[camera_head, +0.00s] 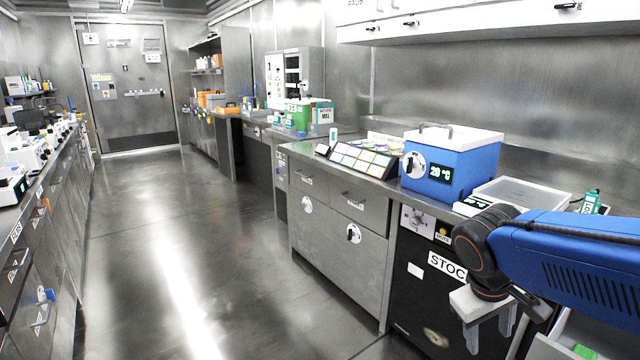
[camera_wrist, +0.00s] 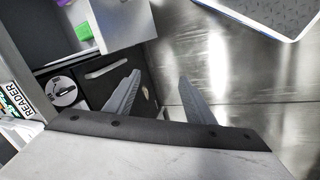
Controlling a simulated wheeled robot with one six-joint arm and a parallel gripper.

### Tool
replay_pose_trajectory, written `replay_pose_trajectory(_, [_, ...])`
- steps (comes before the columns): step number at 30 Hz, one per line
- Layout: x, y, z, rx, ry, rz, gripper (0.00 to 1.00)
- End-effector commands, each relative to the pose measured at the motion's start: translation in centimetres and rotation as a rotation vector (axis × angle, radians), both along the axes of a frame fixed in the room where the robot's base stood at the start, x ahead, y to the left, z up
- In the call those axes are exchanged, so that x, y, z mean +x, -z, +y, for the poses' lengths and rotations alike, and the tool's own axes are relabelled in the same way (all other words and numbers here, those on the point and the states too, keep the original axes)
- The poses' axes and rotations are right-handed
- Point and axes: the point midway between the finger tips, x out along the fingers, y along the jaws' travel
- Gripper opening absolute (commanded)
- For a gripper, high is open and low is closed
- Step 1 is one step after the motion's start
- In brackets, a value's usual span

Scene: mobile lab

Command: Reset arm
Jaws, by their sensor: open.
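My arm, blue with dark joints, reaches in from the right edge of the head view. My gripper (camera_head: 488,338) hangs at its end, pointing down in front of the black STOCK cabinet (camera_head: 432,300). In the wrist view my gripper (camera_wrist: 160,90) shows two grey fingers spread apart with nothing between them. The jaws are open and empty. Part of the arm is cut off by the picture's right edge.
A blue box with a 20 °C display (camera_head: 450,165) stands on the right-hand bench. An open drawer (camera_head: 570,340) with a green item is below the arm. A closed door (camera_head: 125,85) is at the far end. The aisle floor (camera_head: 190,250) is clear.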

Motion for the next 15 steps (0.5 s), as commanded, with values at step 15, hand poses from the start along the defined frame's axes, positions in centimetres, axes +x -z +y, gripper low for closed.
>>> replay_pose_trajectory(15, [-7.3,0.3,3.0,0.328,0.135,-0.247,0.49])
